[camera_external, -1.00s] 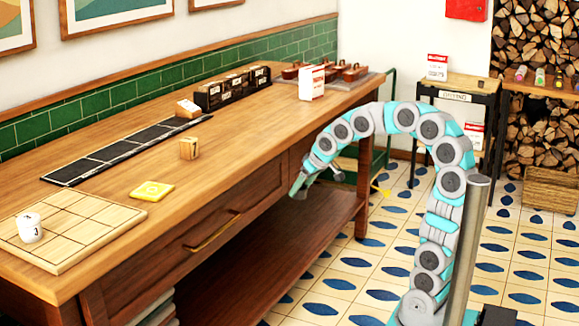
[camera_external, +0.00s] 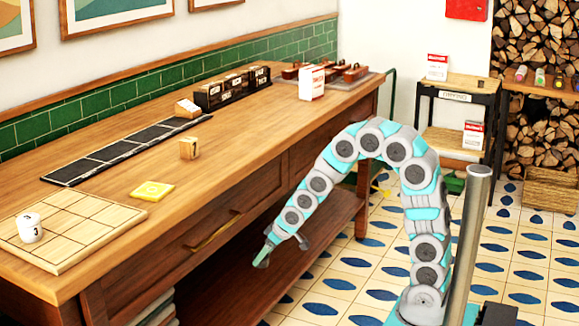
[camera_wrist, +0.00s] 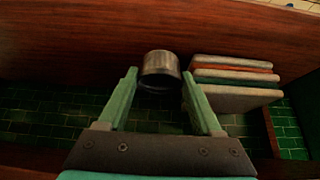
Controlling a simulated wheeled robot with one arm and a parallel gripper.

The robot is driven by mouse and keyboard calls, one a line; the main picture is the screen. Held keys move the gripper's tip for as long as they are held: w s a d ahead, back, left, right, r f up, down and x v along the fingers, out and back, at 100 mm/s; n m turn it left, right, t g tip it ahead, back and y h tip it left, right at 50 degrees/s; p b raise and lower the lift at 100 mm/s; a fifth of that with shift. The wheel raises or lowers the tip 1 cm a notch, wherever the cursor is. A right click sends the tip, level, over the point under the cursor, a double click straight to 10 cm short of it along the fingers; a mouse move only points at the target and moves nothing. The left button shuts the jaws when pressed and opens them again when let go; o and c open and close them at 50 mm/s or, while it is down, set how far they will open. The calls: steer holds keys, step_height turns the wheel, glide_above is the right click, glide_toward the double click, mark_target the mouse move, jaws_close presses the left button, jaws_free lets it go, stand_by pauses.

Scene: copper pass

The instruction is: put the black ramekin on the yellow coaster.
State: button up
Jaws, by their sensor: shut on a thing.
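The black ramekin (camera_wrist: 160,66), a small dark round cup with a shiny side, sits between my fingertips in the wrist view. My gripper (camera_wrist: 159,75) is shut on it. In the external view my gripper (camera_external: 264,258) hangs low, in front of the table's drawers and near the open lower shelf; the ramekin cannot be made out there. The yellow coaster (camera_external: 152,191) lies flat on the tabletop, near its front edge, up and left of my gripper. Nothing stands on it.
A wooden grid board (camera_external: 62,246) with a white numbered cup (camera_external: 30,228) is left of the coaster. A wooden block (camera_external: 189,148) and a black strip (camera_external: 90,163) lie behind. The drawer handle (camera_external: 213,232) juts out. Stacked slabs (camera_wrist: 235,84) show in the wrist view.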

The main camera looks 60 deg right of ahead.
step_height(320, 180, up, 7)
steer(key=a+m+h+b, duration=0.1)
steer(key=a+m+b, duration=0.1)
steer(key=b, duration=0.3)
step_height(320, 180, up, 6)
steer(key=r+m+b, duration=0.1)
steer(key=b, duration=0.2)
glide_above(259, 266)
steer(key=s+a, duration=0.1)
steer(key=s, duration=0.2)
steer(key=s+r+p, duration=0.1)
steer(key=s+r, duration=0.1)
steer(key=r, duration=1.2)
steer(key=s+r+n+p, duration=0.1)
steer(key=s+r+p, duration=0.1)
steer(key=r, duration=1.2)
steer(key=shift+s+d+r, duration=0.15)
steer(key=shift+s+r, duration=0.1)
steer(key=shift+s, duration=0.45)
steer(key=w, duration=0.5)
steer(key=w+f+p, duration=0.1)
steer(key=w, duration=0.4)
steer(key=w+a+p, duration=0.1)
steer(key=w, duration=0.5)
steer(key=shift+f, duration=1.75)
steer(key=shift+f, duration=0.35)
steer(key=o, duration=1.4)
steer(key=shift+r, duration=0.1)
